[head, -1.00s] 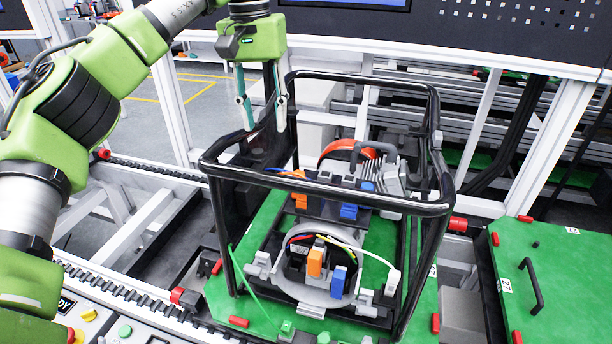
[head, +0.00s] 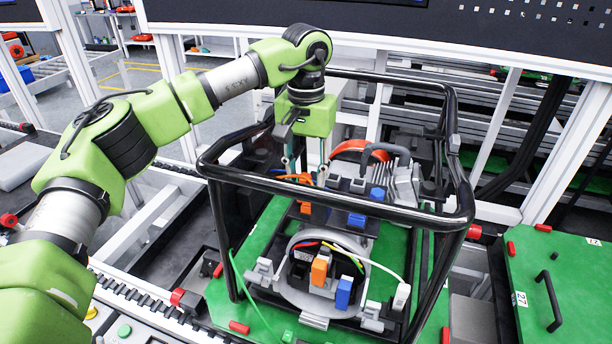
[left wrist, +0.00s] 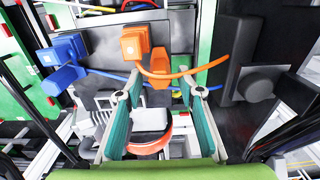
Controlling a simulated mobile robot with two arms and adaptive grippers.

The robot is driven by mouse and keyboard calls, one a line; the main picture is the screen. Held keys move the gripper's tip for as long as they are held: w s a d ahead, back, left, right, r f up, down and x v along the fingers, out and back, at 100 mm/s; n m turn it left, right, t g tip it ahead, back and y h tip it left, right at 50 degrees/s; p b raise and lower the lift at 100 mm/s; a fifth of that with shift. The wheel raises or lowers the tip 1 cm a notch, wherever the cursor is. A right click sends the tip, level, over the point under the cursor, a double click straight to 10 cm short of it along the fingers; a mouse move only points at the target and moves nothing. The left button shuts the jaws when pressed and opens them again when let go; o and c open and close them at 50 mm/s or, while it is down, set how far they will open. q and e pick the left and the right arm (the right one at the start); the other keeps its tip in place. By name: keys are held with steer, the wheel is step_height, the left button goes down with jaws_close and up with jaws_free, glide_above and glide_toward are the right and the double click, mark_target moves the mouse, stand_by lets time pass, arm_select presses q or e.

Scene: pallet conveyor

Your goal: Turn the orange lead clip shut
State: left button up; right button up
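The orange clip shows in the left wrist view as an orange block (left wrist: 135,42) with an orange lever (left wrist: 160,66) beside it. An orange lead (left wrist: 205,70) runs right from the lever. In the head view, the orange block (head: 306,207) sits inside the black tube frame, partly hidden, with the orange lead (head: 293,178) behind it. My left gripper (head: 304,166) points down inside the frame near the lead. Its teal fingers (left wrist: 160,95) are open, apart on either side of the lever's line, with nothing gripped. My right gripper is out of view.
The black tube frame (head: 345,205) surrounds the unit closely. A blue clip block (left wrist: 69,48) sits left of the orange one in the wrist view. A front orange block (head: 319,270) and blue block (head: 343,292) stand lower. A red-orange ring (head: 360,150) is beside the gripper.

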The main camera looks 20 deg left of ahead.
arm_select(q)
steer(key=shift+s+f, duration=0.1)
steer(key=shift+f, duration=0.3)
steer(key=shift+s+f, duration=0.1)
steer(key=shift+f, duration=0.2)
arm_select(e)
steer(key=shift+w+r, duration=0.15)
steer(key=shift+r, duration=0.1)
arm_select(q)
steer(key=shift+f, duration=0.1)
jaws_close()
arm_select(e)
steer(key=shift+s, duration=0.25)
